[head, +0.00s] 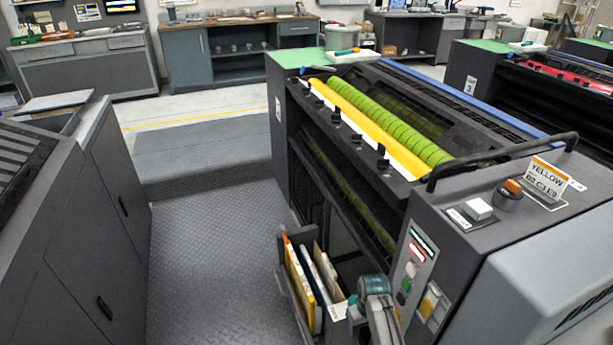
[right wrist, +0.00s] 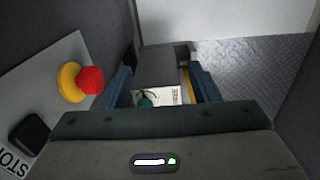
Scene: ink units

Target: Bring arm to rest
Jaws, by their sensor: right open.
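My right gripper (head: 368,302) is low at the front of the yellow ink unit, beside the control panel (head: 413,262) and close to the open-topped holder (head: 291,283) with folders and papers. In the right wrist view my right gripper (right wrist: 163,88) has its two blue fingers spread apart. Nothing is held between them. Beyond the fingers, the holder shows with a printed paper (right wrist: 170,96) and a small green item (right wrist: 147,98). My left gripper is not in view.
The ink unit carries a green roller (head: 390,120), a black handrail (head: 500,158) and a YELLOW sign (head: 547,176). A red stop button (right wrist: 91,80) is left of the fingers. A grey cabinet (head: 75,230) stands left. The textured walkway (head: 205,250) is clear.

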